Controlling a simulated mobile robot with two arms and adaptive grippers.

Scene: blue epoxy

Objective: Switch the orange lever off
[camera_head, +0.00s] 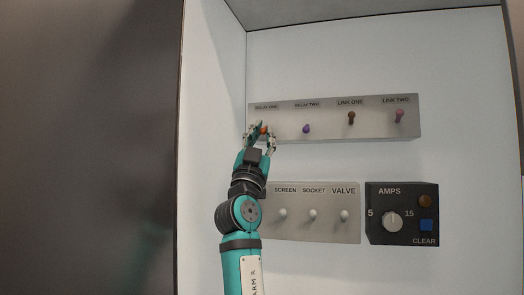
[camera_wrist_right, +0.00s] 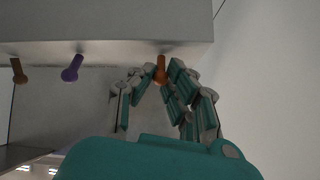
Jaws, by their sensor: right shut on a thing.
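The orange lever (camera_head: 264,130) is at the left end of the upper grey panel (camera_head: 330,133), under a label that seems to read RELAY ONE. My right gripper (camera_head: 261,133) is at this lever, its fingers shut on it from both sides. In the right wrist view the orange lever (camera_wrist_right: 161,68) shows between the fingertips of my right gripper (camera_wrist_right: 154,78), its tip pointing towards the gripper. The lever's base is partly hidden by the fingers in the head view. My left gripper is not in view.
The same panel holds a purple lever (camera_head: 306,128), a brown lever (camera_head: 351,117) and a pink lever (camera_head: 399,115). Below is a panel with white levers (camera_head: 313,214), partly behind my arm. A dark box (camera_head: 402,213) with a knob stands at the right.

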